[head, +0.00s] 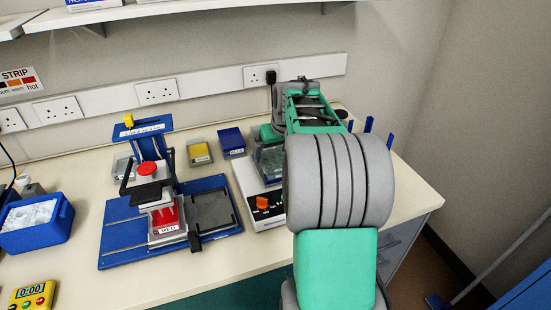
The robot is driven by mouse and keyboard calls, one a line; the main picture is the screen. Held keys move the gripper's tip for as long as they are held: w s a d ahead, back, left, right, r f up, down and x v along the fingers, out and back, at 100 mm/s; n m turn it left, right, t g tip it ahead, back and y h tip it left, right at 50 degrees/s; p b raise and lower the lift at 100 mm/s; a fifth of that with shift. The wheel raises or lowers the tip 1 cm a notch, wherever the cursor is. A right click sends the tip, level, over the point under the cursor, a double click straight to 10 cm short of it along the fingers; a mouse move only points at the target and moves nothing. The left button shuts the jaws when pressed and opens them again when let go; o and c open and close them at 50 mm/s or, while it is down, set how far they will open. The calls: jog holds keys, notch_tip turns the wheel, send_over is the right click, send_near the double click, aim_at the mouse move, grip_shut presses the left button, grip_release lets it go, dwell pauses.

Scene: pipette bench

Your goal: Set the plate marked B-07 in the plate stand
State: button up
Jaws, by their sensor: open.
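No label reading B-07 is legible in the head view, so I cannot tell which thing is that plate. A clear, box-like thing (269,160) stands on a white device, partly covered by my arm. Several blue uprights (368,125) rise at the right end of the bench, behind my arm. They may belong to the plate stand; its base is hidden. My green and grey arm reaches over the bench from the lower right. My gripper's fingers are hidden by the arm, as is whatever lies under them.
A blue-based rig (120,252) with a red box (166,218) stands left of centre. Yellow (199,153) and blue (232,141) boxes stand behind. The white device (243,183) has an orange knob. An ice tub (38,236) and timer (33,296) are left. The bench's right front corner is clear.

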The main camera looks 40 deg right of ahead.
jog(key=shift+x, duration=1.1)
jog(key=shift+c, duration=0.6)
jog(key=shift+r, duration=0.1)
jog(key=c, duration=1.4)
